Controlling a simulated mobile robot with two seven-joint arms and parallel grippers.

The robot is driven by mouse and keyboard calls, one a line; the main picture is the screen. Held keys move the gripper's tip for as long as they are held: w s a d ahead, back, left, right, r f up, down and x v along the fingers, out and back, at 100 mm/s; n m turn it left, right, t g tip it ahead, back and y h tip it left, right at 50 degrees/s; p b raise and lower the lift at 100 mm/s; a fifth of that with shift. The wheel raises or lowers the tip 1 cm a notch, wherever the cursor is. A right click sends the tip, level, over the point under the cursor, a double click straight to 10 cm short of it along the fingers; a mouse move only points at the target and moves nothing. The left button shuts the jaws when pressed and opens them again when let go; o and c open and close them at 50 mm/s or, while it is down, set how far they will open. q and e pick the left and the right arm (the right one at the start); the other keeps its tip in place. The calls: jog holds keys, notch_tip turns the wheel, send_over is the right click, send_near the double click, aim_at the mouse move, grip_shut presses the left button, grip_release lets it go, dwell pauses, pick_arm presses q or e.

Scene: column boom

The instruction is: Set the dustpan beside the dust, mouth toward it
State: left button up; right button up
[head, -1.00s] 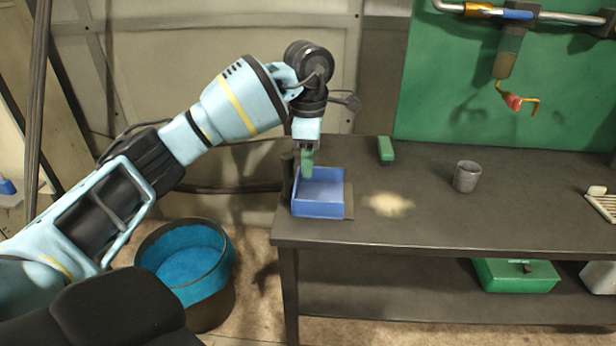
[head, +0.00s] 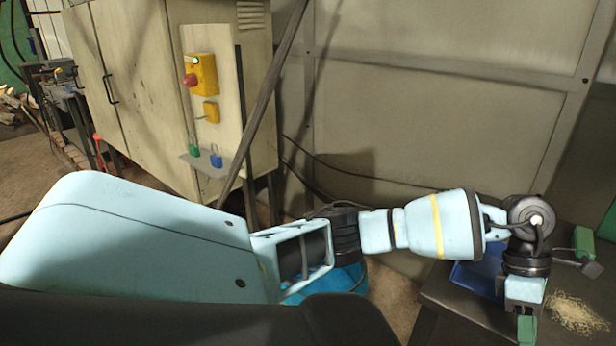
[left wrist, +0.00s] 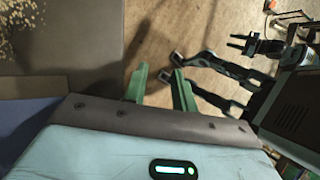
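The blue dustpan (head: 470,280) rests on the dark workbench, partly hidden behind my left wrist in the head view. Its blue side also shows at the lower left of the left wrist view (left wrist: 22,128), with a grey-brown lip (left wrist: 28,86) on the side facing the dust. The pale dust (head: 578,313) lies loose on the bench right of the pan; a patch of it shows in the left wrist view (left wrist: 28,25). My left gripper (head: 527,330) is in front of the pan, near the bench's front edge. Its green fingers (left wrist: 160,82) are apart with nothing between them.
A blue-lined bin (head: 345,280) is on the floor left of the bench, partly behind my arm. A cabinet (head: 215,80) with a yellow switch box stands further left. Open floor shows beyond the bench edge.

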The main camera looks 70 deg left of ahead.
pick_arm(q)
jog(key=s+d+f+n+t+h, duration=0.3)
jog(key=s+d+n+h, duration=0.2)
jog(key=d+n+h, duration=0.25)
jog(key=s+d+f+n+t+h, duration=0.25)
jog(key=s+d+n+h, duration=0.3)
jog(key=d, duration=0.35)
jog(key=s+a+f+n+t+y, duration=0.45)
jog(key=f+n+y, duration=0.2)
jog(key=n, duration=0.55)
jog(key=s+a+f+n+t+y, duration=0.3)
jog(key=a+f+n+t+y, duration=0.4)
jog(key=n, duration=0.5)
jog(key=s+a+f+n+g+y, duration=0.1)
jog(key=s+f+n+g, duration=0.3)
jog(key=s, duration=0.7)
jog(key=s+a+f+n+g+y, duration=0.2)
jog(key=s+f+n, duration=0.4)
jog(key=s, duration=0.5)
notch_tip(320, 180, down, 3)
jog(key=a+g, duration=0.1)
jog(key=g, duration=0.1)
jog(key=shift+s+g, duration=0.3)
jog(key=shift+g, duration=0.1)
